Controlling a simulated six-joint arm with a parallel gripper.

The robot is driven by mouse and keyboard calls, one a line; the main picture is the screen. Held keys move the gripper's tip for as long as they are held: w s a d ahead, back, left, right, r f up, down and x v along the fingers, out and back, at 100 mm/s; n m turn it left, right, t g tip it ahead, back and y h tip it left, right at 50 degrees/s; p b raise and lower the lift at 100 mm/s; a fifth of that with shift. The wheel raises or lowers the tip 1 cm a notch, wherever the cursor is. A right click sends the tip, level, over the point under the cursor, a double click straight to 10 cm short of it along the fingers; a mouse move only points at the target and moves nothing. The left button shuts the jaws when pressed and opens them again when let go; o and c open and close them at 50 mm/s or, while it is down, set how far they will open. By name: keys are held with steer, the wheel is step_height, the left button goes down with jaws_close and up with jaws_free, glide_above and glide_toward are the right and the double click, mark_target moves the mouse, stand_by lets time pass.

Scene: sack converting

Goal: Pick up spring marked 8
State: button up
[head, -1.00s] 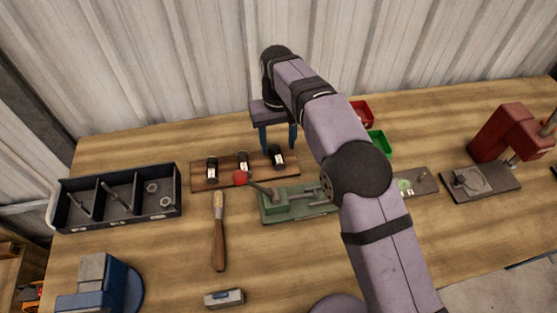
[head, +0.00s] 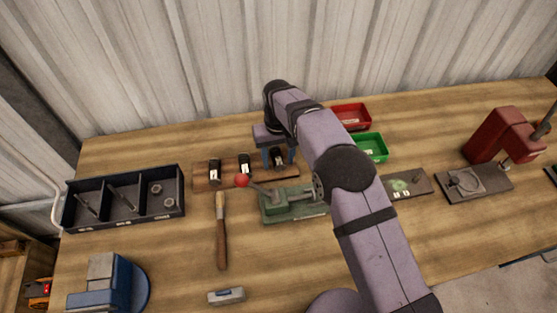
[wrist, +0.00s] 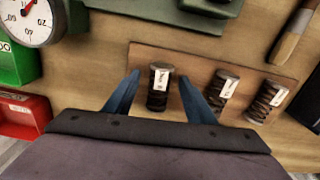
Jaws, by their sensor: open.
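Three dark coil springs with white labels stand on a brown wooden board (head: 203,187). They are the left spring (head: 215,169), the middle spring (head: 244,164) and the right spring (head: 279,158). The label marks are too small to read surely, so I cannot tell which is marked 8. My gripper (head: 279,164) is open, its blue fingers on either side of the right spring. In the wrist view this same spring (wrist: 158,88) stands between the fingertips (wrist: 159,80), with a gap visible at each side. The other two springs (wrist: 218,89) (wrist: 266,101) are to its right there.
A green press (head: 285,207) with a red-knobbed lever is just in front of the board. A brush (head: 221,235) lies front left, a black divided tray (head: 125,200) further left. Red (head: 350,116) and green (head: 370,148) bins are right of my arm. A dial gauge (wrist: 30,20) shows in the wrist view.

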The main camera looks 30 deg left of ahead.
mark_target(278, 158)
steer(key=shift+c, duration=0.3)
steer(key=c, duration=1.1)
steer(key=shift+r, duration=0.1)
steer(key=shift+c, duration=0.2)
step_height(278, 158, up, 10)
steer(key=b, duration=0.2)
steer(key=shift+b, duration=0.35)
